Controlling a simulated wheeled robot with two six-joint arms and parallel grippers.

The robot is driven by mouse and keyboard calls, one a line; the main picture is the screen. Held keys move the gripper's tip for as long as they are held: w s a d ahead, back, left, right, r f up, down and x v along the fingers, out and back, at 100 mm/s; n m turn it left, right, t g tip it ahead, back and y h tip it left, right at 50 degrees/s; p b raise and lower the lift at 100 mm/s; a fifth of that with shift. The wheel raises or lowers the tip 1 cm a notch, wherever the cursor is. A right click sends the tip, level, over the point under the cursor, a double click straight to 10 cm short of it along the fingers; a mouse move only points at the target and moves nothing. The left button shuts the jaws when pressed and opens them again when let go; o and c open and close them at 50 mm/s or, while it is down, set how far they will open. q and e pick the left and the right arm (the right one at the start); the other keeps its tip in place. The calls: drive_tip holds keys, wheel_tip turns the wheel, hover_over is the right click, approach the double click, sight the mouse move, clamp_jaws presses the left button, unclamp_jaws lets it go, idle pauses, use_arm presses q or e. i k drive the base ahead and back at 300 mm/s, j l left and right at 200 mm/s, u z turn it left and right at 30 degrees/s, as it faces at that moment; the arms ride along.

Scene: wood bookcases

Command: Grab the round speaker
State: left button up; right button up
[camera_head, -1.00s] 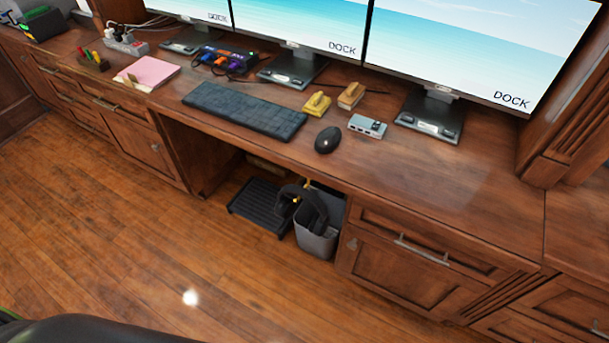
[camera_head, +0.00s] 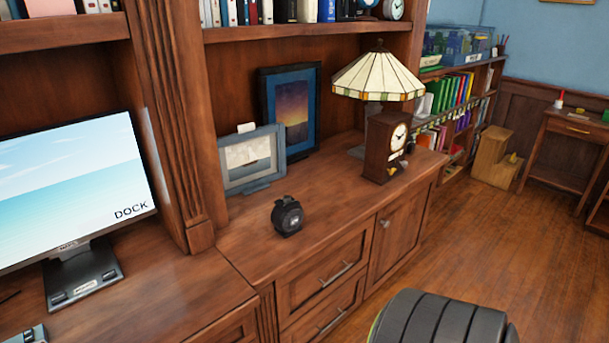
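A small, black, rounded object (camera_head: 287,216) stands on the wooden cabinet top (camera_head: 330,222), near its front edge. It is the only thing in view that could be the round speaker, but its details are too small to be sure. Nothing touches it from above, and its front and top are unobstructed. Neither of my grippers is in view.
A grey photo frame (camera_head: 251,158) and a blue-framed picture (camera_head: 290,108) stand behind it. A wooden clock (camera_head: 385,146) and stained-glass lamp (camera_head: 379,76) are to the right. A monitor (camera_head: 75,190) is left. A black ribbed surface (camera_head: 440,322) shows at the bottom.

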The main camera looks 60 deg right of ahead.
sight(282, 214)
drive_tip(key=z, duration=1.7)
drive_tip(key=u, duration=0.4)
drive_tip(key=i+l+u, duration=0.2)
drive_tip(key=l, duration=0.2)
drive_tip(key=i+l+u, duration=0.2)
drive_tip(key=l, duration=0.2)
drive_tip(key=l+u, duration=0.25)
drive_tip(key=l, duration=0.2)
drive_tip(key=i+l+u, duration=0.2)
drive_tip(key=l, duration=0.25)
drive_tip(key=k, duration=0.05)
